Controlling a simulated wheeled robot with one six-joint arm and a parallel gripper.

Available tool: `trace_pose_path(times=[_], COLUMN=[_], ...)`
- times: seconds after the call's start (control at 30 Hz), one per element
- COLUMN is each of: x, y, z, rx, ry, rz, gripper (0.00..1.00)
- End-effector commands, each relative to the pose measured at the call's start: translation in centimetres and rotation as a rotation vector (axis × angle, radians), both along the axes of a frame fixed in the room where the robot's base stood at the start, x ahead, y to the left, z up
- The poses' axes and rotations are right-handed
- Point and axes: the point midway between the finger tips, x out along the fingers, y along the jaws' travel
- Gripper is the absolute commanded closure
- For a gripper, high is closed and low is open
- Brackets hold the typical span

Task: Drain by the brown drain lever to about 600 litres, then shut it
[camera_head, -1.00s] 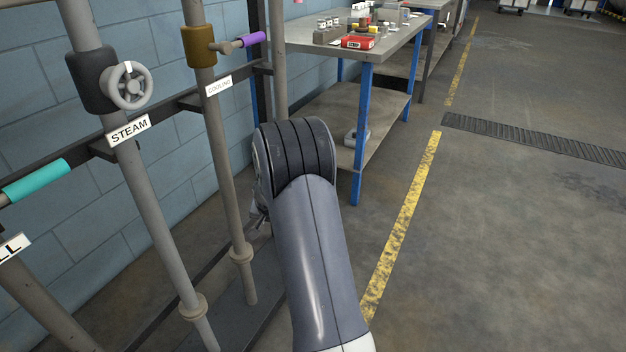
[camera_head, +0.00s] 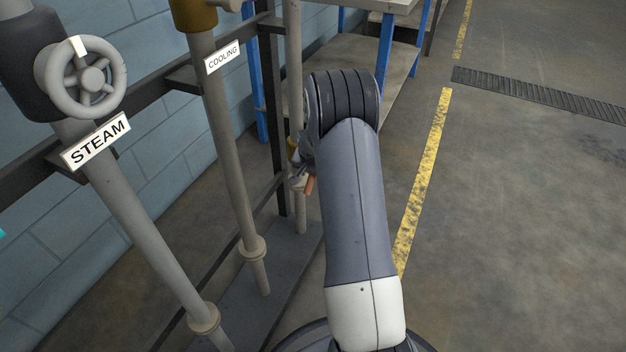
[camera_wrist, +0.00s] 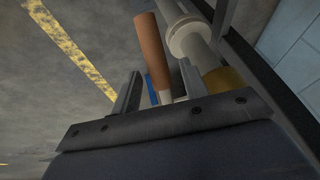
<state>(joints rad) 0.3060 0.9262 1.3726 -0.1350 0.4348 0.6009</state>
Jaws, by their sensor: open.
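The brown drain lever (camera_wrist: 152,50) shows in the wrist view as a brown grip on a pale stem. It passes across the space between the two fingers of my open gripper (camera_wrist: 158,88); I cannot tell whether either finger touches it. In the head view only a small bit of the brown lever (camera_head: 309,185) shows, just below my gripper (camera_head: 300,175), which is mostly hidden behind my arm. The brass-coloured valve body (camera_wrist: 224,80) on the grey pipe is beside the right finger. No litre reading is in view.
The steam handwheel (camera_head: 82,78) and the cooling pipe (camera_head: 230,160) stand left of my arm, against a dark rail and blue block wall. A workbench (camera_head: 392,65) stands beyond. The floor right of the yellow line (camera_head: 425,180) is clear.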

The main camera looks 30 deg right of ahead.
Motion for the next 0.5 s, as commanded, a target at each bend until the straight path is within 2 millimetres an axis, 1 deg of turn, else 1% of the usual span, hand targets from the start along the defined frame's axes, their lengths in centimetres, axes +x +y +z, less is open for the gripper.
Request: trace_pose_path(times=[0.03, 0.2, 0.33, 0.5], x=[0.3, 1.0, 1.2, 1.3], y=[-0.2, -0.5, -0.6, -0.6], z=[-1.2, -2.8, -3.2, -3.2], rx=[0.0, 0.0, 0.0, 0.0], ry=[0.001, 0.0, 0.0, 0.0], rz=[0.0, 0.0, 0.0, 0.0], gripper=[0.58, 0.58, 0.58, 0.58])
